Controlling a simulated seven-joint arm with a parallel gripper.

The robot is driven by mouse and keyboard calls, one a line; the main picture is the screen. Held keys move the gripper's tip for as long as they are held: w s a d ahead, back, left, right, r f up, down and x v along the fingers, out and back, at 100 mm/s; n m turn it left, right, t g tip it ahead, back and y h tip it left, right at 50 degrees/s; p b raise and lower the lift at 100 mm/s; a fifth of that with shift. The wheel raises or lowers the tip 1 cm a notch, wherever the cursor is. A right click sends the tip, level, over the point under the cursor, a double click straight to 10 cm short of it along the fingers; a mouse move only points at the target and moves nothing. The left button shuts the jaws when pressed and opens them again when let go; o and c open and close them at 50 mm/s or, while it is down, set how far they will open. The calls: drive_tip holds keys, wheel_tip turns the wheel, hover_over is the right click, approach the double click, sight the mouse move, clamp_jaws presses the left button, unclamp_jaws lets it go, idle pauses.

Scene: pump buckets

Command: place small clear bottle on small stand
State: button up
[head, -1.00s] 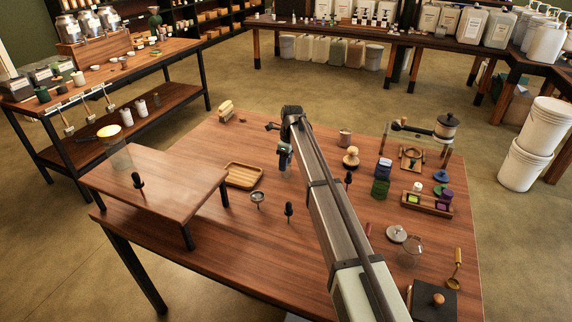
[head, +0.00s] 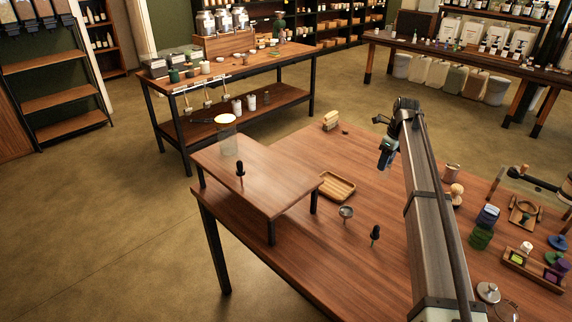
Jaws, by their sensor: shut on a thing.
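The small stand (head: 275,190) is a low wooden platform on dark legs at the left end of the big table. A clear jar with a pale lid (head: 228,140) stands at its back left corner, and a small black-topped dropper (head: 240,172) stands near its middle. My gripper (head: 385,162) is right of the stand, above the big table beyond the wooden tray. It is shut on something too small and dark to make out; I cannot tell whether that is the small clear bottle. A glass piece (head: 507,311) lies partly cut off at the bottom right.
On the big table (head: 320,265) are a slatted tray (head: 337,186), a small metal cup (head: 346,213), a black-topped dropper (head: 375,234) and a brush (head: 331,120). Several items crowd the right side. The stand's right part is bare.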

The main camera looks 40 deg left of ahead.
drive_tip(key=s+a+r+n, duration=0.2)
drive_tip(key=s+a+r, duration=0.6)
drive_tip(key=s+a, duration=0.4)
drive_tip(key=s+a+r+n, duration=0.2)
drive_tip(key=s+a+r, duration=0.5)
drive_tip(key=s+a, duration=0.5)
drive_tip(key=shift+s+d+f+m, duration=0.45)
drive_tip(key=shift+d+f, duration=0.1)
drive_tip(key=shift+f, duration=1.05)
drive_tip(key=shift+s+d+f+m, duration=0.4)
drive_tip(key=shift+d+f, duration=0.2)
drive_tip(key=shift+f, duration=1.05)
drive_tip(key=shift+s+d+f+m, duration=0.35)
drive_tip(key=shift+s+d+f, duration=0.2)
drive_tip(key=shift+f, duration=1.05)
drive_tip(key=shift+f, duration=0.15)
drive_tip(key=o, duration=1.1)
